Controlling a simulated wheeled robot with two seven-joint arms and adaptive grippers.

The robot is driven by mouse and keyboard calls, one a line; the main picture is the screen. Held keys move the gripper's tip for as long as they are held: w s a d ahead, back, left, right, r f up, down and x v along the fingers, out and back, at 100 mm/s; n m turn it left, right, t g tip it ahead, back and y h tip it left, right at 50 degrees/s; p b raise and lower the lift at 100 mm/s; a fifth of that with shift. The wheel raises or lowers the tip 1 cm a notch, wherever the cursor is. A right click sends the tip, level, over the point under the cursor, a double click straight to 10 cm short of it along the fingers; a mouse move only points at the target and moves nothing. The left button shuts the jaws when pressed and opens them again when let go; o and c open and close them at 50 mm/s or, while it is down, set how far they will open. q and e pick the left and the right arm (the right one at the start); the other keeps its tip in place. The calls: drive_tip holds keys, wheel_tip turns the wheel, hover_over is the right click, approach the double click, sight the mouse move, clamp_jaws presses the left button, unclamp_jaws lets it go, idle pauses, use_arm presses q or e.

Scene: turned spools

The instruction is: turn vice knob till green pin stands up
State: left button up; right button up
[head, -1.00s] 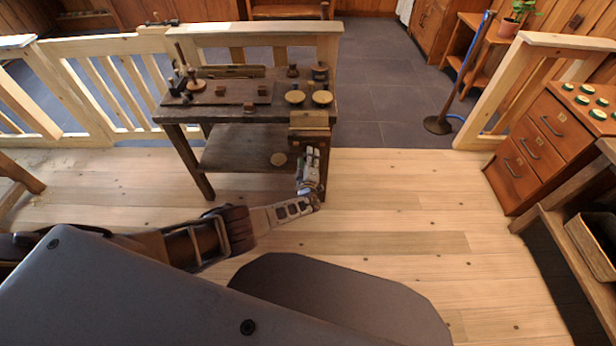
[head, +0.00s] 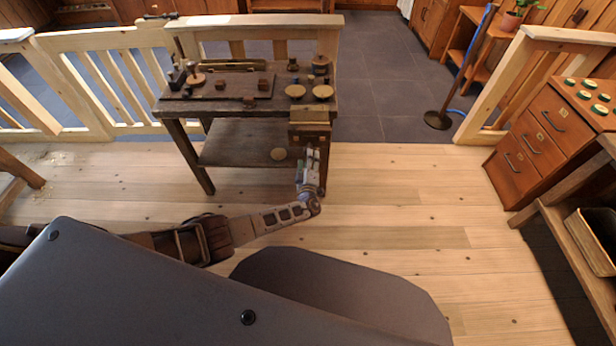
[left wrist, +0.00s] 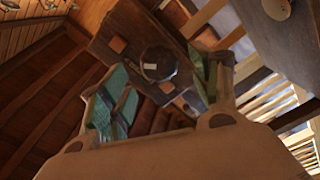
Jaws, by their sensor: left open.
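The wooden vice (head: 310,116) is at the front right corner of the dark workbench (head: 225,108). My left gripper (head: 312,154) is just below and in front of it, pointing up towards it. In the left wrist view a dark round knob (left wrist: 158,63) with a small pale mark lies ahead, between the spread green-padded fingers of the left gripper (left wrist: 166,82). The gripper is open, and I cannot tell whether either finger touches the knob. I cannot make out a green pin in either view. My right gripper is not in view.
The bench top carries spools, small blocks and two pale round discs (head: 322,92). A pale railing (head: 110,85) runs behind it. A drawer cabinet (head: 545,135) and a stand with a blue pole (head: 440,120) are on the right. The plank floor between is clear.

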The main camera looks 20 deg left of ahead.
use_arm(q)
drive_tip(key=v, duration=0.7)
drive_tip(key=shift+s, duration=0.4)
drive_tip(key=shift+d+f, duration=0.1)
drive_tip(key=shift+d, duration=0.05)
idle(0.5)
